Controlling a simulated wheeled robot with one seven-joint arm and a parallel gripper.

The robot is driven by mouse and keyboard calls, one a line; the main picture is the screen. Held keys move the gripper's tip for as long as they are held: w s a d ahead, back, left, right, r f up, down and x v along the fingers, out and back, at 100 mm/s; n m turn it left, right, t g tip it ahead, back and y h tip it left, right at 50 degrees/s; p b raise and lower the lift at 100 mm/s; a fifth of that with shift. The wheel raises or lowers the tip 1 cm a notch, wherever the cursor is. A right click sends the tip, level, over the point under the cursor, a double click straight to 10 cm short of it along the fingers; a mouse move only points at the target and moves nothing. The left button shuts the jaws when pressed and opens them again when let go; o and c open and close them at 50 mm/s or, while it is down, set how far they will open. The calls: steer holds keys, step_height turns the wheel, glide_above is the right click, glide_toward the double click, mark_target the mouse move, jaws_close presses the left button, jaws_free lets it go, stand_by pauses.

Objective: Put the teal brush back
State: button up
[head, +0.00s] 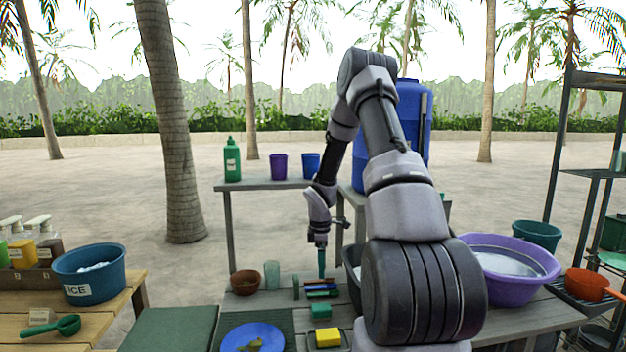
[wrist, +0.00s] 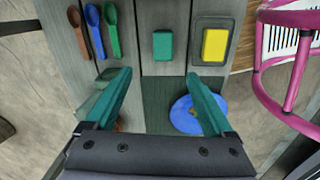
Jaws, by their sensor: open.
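A teal rectangular block (head: 321,310) lies on the grey table (wrist: 155,82) and also shows in the wrist view (wrist: 163,45). It may be the teal brush, but I see no bristles. A narrow dark green thing (head: 295,287) stands near the spoons; I cannot tell what it is. My gripper (head: 321,277) points down above the back of the table. Its teal fingers are wide apart in the wrist view (wrist: 160,88), with nothing held between them. The teal block lies beyond the fingertips, apart from them.
A yellow sponge (wrist: 214,45) sits on a small tray (wrist: 214,66). Brown, blue and green spoons (wrist: 93,30) lie side by side. A blue plate (head: 240,340), clear cup (head: 271,274) and brown bowl (head: 245,283) are left. A purple basin (head: 520,284) is right.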

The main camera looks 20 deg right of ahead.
steer(key=s+a+r+m+t, duration=0.1)
steer(key=s+a+r+m, duration=0.15)
steer(key=r, duration=0.65)
steer(key=s+a+r+m+t, duration=0.1)
steer(key=s+a+r+m, duration=0.15)
steer(key=r, duration=0.65)
steer(key=s+a+r+m+t, duration=0.1)
steer(key=s+a+r+m, duration=0.2)
steer(key=r, duration=0.6)
steer(key=s+a+r+m+t+y, duration=0.1)
steer(key=s+a+r+m+t, duration=0.1)
steer(key=s+r, duration=0.4)
steer(key=s+a+r+m+t+y, duration=0.1)
steer(key=s+a+r+m, duration=0.4)
steer(key=s, duration=0.8)
steer(key=r+m+t, duration=0.1)
steer(key=m, duration=0.1)
steer(key=shift+r+m, duration=0.15)
steer(key=shift+m, duration=0.15)
steer(key=shift+a, duration=0.1)
